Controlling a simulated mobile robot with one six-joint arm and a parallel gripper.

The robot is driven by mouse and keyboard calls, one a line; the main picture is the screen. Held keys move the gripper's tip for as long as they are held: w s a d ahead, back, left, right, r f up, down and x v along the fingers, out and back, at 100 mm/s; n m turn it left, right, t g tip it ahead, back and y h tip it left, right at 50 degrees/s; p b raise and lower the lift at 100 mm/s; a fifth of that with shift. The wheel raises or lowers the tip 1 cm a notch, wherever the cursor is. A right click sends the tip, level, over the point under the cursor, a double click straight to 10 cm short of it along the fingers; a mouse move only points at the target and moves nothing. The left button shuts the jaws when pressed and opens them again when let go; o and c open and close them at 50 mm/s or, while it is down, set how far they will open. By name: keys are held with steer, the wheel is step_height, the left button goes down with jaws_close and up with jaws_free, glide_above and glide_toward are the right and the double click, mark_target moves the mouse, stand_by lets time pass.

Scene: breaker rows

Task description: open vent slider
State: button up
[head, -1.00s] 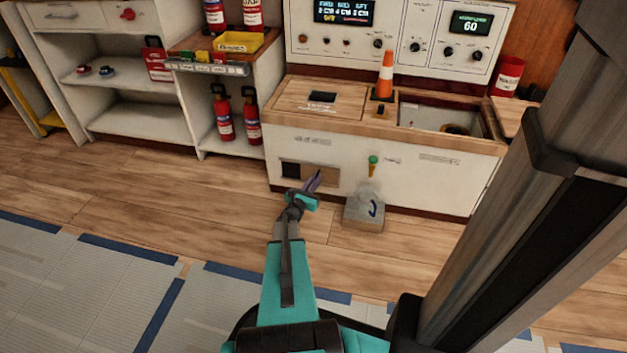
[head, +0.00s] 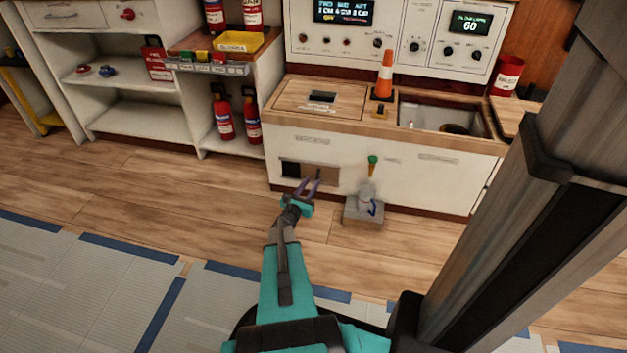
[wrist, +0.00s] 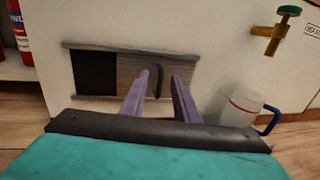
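The vent slider (head: 327,174) is a brown panel in a grey-railed frame low on the white cabinet front. It also shows in the wrist view (wrist: 130,72), with a dark upright handle (wrist: 159,83). A black opening (wrist: 95,73) lies left of the panel. My gripper (head: 308,184) is in front of the vent. In the wrist view my gripper (wrist: 161,76) is open, with its two purple fingers apart and the handle appearing between them. Nothing is held. I cannot tell whether the fingers reach the handle's depth.
A green-topped brass tap (head: 372,165) sticks out right of the vent. A clear jug (wrist: 240,108) with a blue handle stands below it on a grey block (head: 362,214). Fire extinguishers (head: 223,120) stand on the left shelf.

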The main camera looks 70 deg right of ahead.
steer(key=a+p, duration=0.2)
steer(key=a, duration=0.8)
steer(key=shift+w, duration=0.3)
steer(key=shift+a, duration=0.1)
steer(key=shift+p, duration=0.3)
